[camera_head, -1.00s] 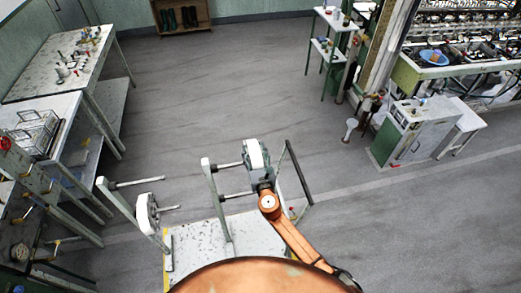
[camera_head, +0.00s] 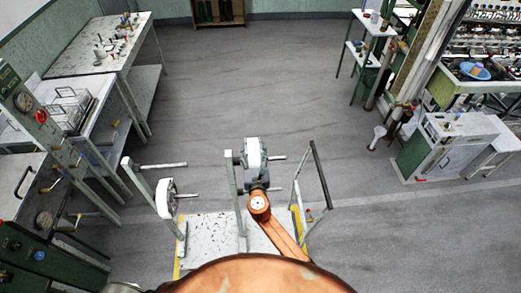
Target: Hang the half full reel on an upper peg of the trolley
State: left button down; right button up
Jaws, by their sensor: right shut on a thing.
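My right gripper (camera_head: 257,180) is shut on a white reel (camera_head: 254,152), gripping it from below. The reel is upright beside the middle post (camera_head: 235,205) of the trolley (camera_head: 209,236). The upper peg (camera_head: 278,158) of this post shows beyond the right side of the reel, so the reel appears to be around it; the reel's hub is hidden. A lower peg (camera_head: 276,188) is partly hidden behind the gripper. Another white reel (camera_head: 165,198) hangs on the lower peg of the left post (camera_head: 137,184). The upper left peg (camera_head: 165,166) is bare. My left gripper is not in view.
Worktables (camera_head: 82,54) and a bench with a wire rack (camera_head: 72,112) stand along the left. A green-sided cabinet (camera_head: 410,158) and machinery stand at the right. The floor behind the trolley is clear. A dark handle bar (camera_head: 320,175) rises at the trolley's right.

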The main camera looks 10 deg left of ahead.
jog(key=shift+s+a, duration=0.1)
jog(key=shift+a, duration=0.15)
jog(key=shift+s+a, duration=0.2)
jog(key=shift+a, duration=0.3)
dwell(0.3)
jog(key=shift+f+b, duration=0.2)
jog(key=shift+b, duration=0.1)
dwell(0.4)
jog(key=o, duration=1.4)
jog(key=shift+f, duration=0.1)
jog(key=shift+c, duration=0.3)
jog(key=p+v, duration=0.5)
jog(key=v, duration=0.8)
jog(key=shift+p, duration=0.35)
